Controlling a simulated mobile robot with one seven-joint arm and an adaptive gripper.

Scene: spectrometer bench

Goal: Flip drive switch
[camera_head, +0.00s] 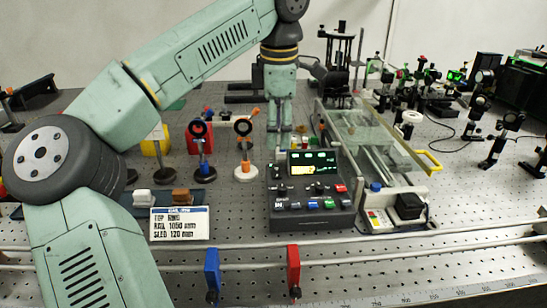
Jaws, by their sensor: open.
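A dark control box (312,215) stands at the middle of the bench, with a lit green display (312,162) and several coloured buttons and knobs on its sloped face. Which of its small controls is the drive switch I cannot tell, nor its position. A small white-and-black unit (380,219) with a blue knob (376,187) is just to its right, at the front end of the rail assembly. My gripper (279,128) points down behind the control box, apart from its buttons as seen here. Its fingers are small in view, open, with nothing seen between them.
Orange- and blue-ringed mounts (243,140) stand left of the box. A label card (180,223) is in front of them. A clear-covered rail (372,140) and several optics (480,100) lie right. Blue (212,272) and red (294,270) flags are at the front.

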